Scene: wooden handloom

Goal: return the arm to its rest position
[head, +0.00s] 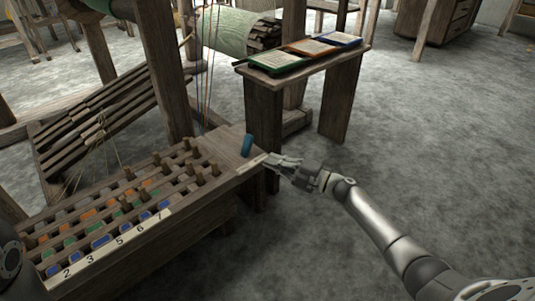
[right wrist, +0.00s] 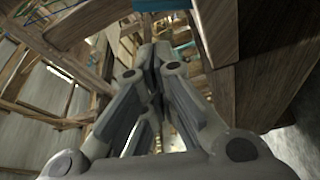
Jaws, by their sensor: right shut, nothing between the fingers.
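My right gripper (head: 281,161) is at the right end of the wooden peg board, beside a pale label strip (head: 251,164) and near a small blue cylinder (head: 247,145). I cannot tell whether it touches the board. Its arm (head: 377,222) reaches in from the lower right. In the right wrist view the gripper's fingers (right wrist: 152,70) are closed together with nothing between them. My left gripper does not show.
The peg board (head: 205,202) has several upright pegs, coloured slots and a numbered strip. A wooden stand (head: 341,68) behind my gripper holds green, orange and blue trays. Loom posts (head: 163,65) rise at the left. The floor at the right (head: 440,140) is clear.

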